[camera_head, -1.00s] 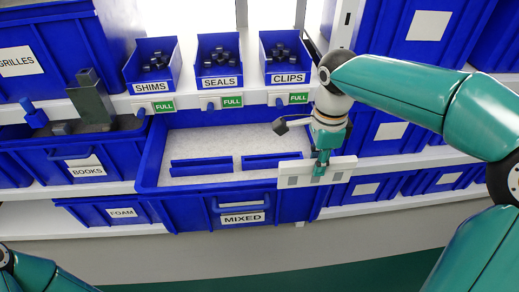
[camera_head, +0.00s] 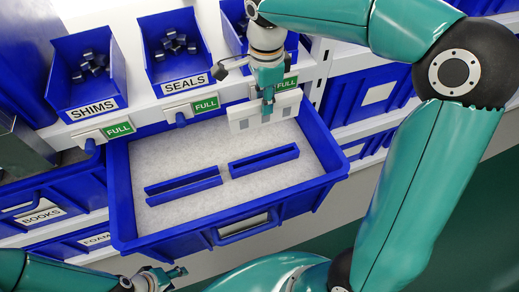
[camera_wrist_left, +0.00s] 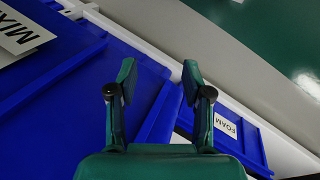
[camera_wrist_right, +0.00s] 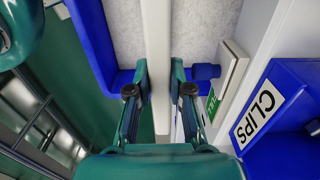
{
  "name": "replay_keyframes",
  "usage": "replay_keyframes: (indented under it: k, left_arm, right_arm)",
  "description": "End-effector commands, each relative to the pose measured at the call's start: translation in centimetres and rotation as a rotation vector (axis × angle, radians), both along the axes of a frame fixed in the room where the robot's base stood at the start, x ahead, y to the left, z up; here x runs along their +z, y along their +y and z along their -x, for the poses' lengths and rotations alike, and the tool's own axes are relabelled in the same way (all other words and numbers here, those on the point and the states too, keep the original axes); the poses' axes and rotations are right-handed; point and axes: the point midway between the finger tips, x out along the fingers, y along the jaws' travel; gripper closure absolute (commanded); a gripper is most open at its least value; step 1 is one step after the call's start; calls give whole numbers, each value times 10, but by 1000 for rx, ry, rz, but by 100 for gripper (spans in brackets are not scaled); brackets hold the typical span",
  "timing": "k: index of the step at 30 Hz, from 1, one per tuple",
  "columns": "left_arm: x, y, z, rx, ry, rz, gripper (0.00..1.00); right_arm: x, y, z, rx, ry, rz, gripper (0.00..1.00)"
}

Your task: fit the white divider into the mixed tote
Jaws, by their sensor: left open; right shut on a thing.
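The mixed tote (camera_head: 190,242) is a blue open drawer pulled out from the shelf, with a pale speckled floor and two blue slotted rails (camera_head: 185,187) (camera_head: 264,161) across it in a line. My right gripper (camera_head: 268,108) is shut on the white divider (camera_head: 243,117), a flat plate with small square marks, held at the tote's back right. In the right wrist view the divider (camera_wrist_right: 157,45) runs edge-on between the fingers (camera_wrist_right: 158,85). My left gripper (camera_head: 168,277) is open and empty in front of the tote; its spread fingers (camera_wrist_left: 160,75) show before the blue tote wall (camera_wrist_left: 75,85).
Small blue bins labelled SHIMS (camera_head: 88,75) and SEALS (camera_head: 176,50) stand on the shelf behind; the CLIPS bin (camera_wrist_right: 275,120) is close to my right gripper. Green FULL tags (camera_head: 118,130) hang along the shelf edge. BOOKS and FOAM totes (camera_head: 90,240) are at left.

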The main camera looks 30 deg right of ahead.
Motion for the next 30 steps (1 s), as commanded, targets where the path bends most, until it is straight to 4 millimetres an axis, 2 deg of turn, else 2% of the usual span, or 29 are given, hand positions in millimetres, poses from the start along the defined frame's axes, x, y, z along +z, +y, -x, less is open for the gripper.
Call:
replay_keyframes:
  k: [15, 18, 25, 30]
  left_arm:
    - [1, 0, 0, 0, 0, 0, 50]
    - [2, 0, 0, 0, 0, 0, 50]
    - [2, 0, 0, 0, 0, 0, 50]
    - [3, 0, 0, 0, 0, 0, 50]
  right_arm:
    - [-125, -6, 5, -15, 8, -1, 100]
    - [-140, -6, 5, -15, 4, -1, 100]
    - [-156, -6, 5, -16, 3, 0, 100]
    - [-181, -7, 6, -16, 6, 0, 100]
